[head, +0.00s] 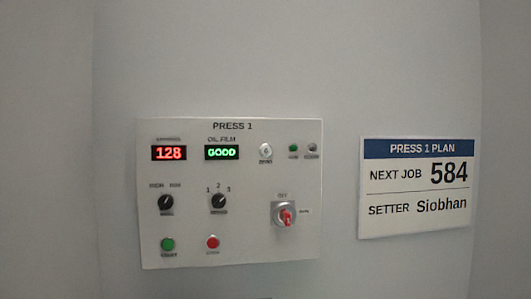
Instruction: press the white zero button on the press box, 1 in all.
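The press box (240,225) is a pale panel headed PRESS 1 on the grey wall, left of centre in the head view. The white zero button (265,151) is a small round button in its upper part, right of the green GOOD display (222,152). A red display (169,153) reads 128. Neither of my grippers is in view, and nothing covers the button.
Two black knobs (166,202), (218,200), a red-handled rotary switch (285,215), a green button (167,244) and a red button (212,242) share the panel. A PRESS 1 PLAN sign (416,216) hangs to the right. The wall around is bare.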

